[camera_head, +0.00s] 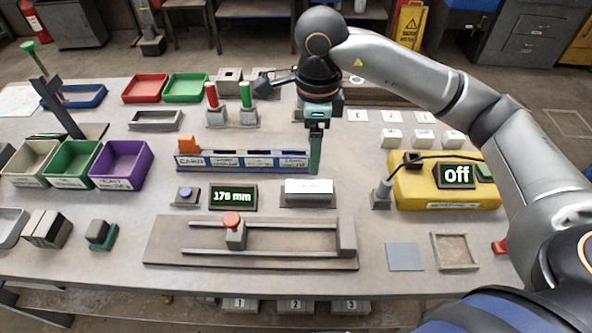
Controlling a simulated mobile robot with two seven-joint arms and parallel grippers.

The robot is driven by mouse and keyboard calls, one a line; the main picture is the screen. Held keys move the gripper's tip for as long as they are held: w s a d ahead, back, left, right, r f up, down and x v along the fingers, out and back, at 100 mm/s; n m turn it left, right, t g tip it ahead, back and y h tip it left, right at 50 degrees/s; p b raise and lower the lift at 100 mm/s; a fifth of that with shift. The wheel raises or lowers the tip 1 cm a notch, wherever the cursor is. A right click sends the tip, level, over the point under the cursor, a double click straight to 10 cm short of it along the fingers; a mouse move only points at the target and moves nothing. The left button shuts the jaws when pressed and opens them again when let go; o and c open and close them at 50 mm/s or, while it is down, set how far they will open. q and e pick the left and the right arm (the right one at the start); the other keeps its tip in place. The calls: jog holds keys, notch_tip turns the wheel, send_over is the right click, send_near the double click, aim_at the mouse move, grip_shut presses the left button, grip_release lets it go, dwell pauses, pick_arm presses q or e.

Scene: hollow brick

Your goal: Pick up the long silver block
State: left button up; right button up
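A long, pale silver-white block (309,187) lies flat on a low grey stand in the middle of the table, just right of a display reading "176 mm" (233,197). It is the likeliest long silver block, though its finish looks nearly white. My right gripper (316,168) points straight down behind the block, beside the right end of the blue labelled rack (226,163). Its fingers overlap in this view, so I cannot tell whether they are open or shut. No block shows between them. My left gripper is not in view.
A sliding gauge with a red knob (232,220) lies in front of the block. A yellow box (447,190) with an "off" display stands at right, with a cable to a grey post. Green, purple and beige bins (122,163) stand at left. A flat blue-grey plate (405,257) lies front right.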

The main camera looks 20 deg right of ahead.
send_over(308, 185)
jog(key=f, duration=0.6)
jog(key=shift+s+d+f+p, duration=0.25)
jog(key=shift+s+f+p, duration=0.1)
jog(key=shift+w+a+f+p, duration=0.15)
jog(key=shift+f+p, duration=0.1)
jog(key=shift+f, duration=1.2)
jog(key=shift+w+a+f+p, duration=0.1)
jog(key=shift+f+p, duration=0.15)
jog(key=shift+f, duration=1.15)
grip_shut()
jog(key=shift+r, duration=0.15)
